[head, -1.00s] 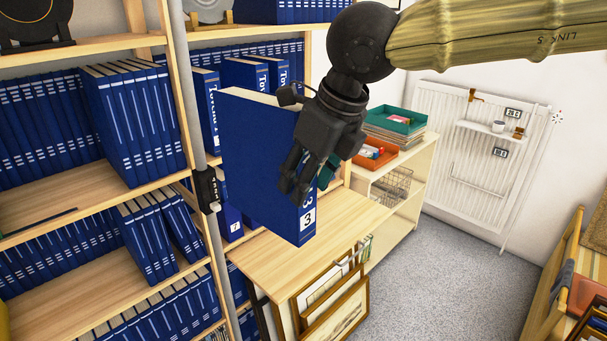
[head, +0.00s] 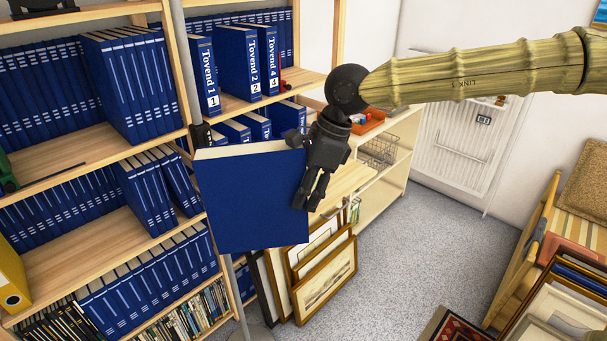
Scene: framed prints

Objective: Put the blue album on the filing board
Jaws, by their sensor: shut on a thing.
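The blue album (head: 252,200) is held up in front of the shelves, its broad blue cover facing me and its pale page edge on top. My gripper (head: 307,196) is shut on the album's right edge. A light wooden board (head: 348,184), which looks like the filing board, shows behind and to the right of my gripper. The album and gripper hide most of it, so I cannot tell how far the album is from it.
Shelves of blue binders (head: 128,90) fill the left. Framed prints (head: 325,280) lean below the board. A low shelf unit (head: 385,185) with a wire basket (head: 377,150) stands behind. A wooden rack (head: 530,250) is at right; grey floor between is open.

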